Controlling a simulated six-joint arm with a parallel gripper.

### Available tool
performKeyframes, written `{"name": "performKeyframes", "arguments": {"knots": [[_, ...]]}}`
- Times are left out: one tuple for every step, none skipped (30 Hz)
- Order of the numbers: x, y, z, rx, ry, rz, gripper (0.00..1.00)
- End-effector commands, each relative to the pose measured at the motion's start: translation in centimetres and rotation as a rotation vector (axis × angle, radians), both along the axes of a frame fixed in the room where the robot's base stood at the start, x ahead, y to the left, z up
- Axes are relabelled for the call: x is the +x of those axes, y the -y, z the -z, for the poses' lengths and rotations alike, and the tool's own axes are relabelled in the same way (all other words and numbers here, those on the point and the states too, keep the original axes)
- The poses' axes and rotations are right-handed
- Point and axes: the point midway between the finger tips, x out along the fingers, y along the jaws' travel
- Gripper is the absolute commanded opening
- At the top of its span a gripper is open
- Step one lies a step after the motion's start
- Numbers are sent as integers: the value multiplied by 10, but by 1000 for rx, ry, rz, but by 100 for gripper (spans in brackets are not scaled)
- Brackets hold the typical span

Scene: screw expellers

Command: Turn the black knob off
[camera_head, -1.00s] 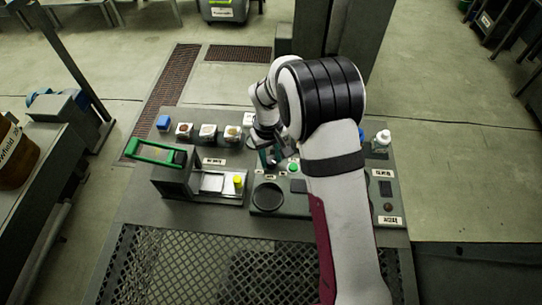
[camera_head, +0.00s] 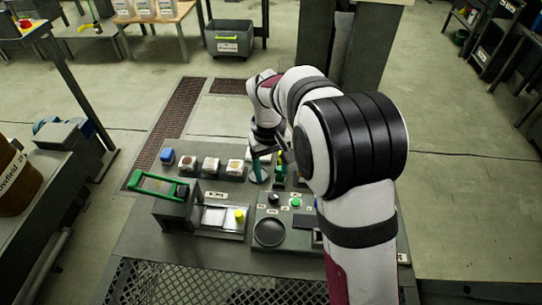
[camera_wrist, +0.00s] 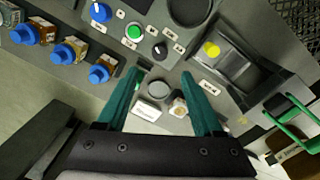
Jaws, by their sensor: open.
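The black knob (camera_head: 274,198) is a small round knob on the grey control panel in the head view, just left of a green button (camera_head: 296,202). In the wrist view the black knob (camera_wrist: 160,49) sits beside the green button (camera_wrist: 133,32), with small white labels around it. Which way the knob points is too small to tell. My gripper (camera_head: 268,174) is over the table just behind the knob in the head view. In the wrist view its teal fingers (camera_wrist: 165,78) are spread, with nothing between them, and the knob lies beyond their tips, apart from them.
A press with a green handle (camera_head: 160,181) and a yellow knob (camera_head: 239,215) stand left of the panel. A round black plate (camera_head: 269,232) is in front of the knob. Several small containers line the table's back edge. Blue knobs (camera_wrist: 100,12) show in the wrist view.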

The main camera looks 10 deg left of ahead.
Motion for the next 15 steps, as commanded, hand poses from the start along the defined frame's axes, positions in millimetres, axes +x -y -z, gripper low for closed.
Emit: {"name": "performKeyframes", "arguments": {"knots": [[1,-1,-14,1,5,-1,68],[1,-1,-22,1,5,-1,68],[0,-1,-31,1,4,0,68],[0,-1,-37,0,3,0,68],[0,-2,-43,0,3,-1,68],[-1,-2,-48,0,2,0,68],[-1,-2,-52,0,1,0,68],[-1,-2,-54,0,1,0,68],[-1,-2,-57,0,0,0,68],[-1,-2,-58,0,0,-1,68],[-1,-2,-59,-1,0,-1,68],[-1,-2,-59,-1,0,-1,68],[-1,-2,-59,-1,0,-1,68],[-1,-2,-59,-1,0,-1,68],[-1,-2,-59,-1,0,-1,68]]}}
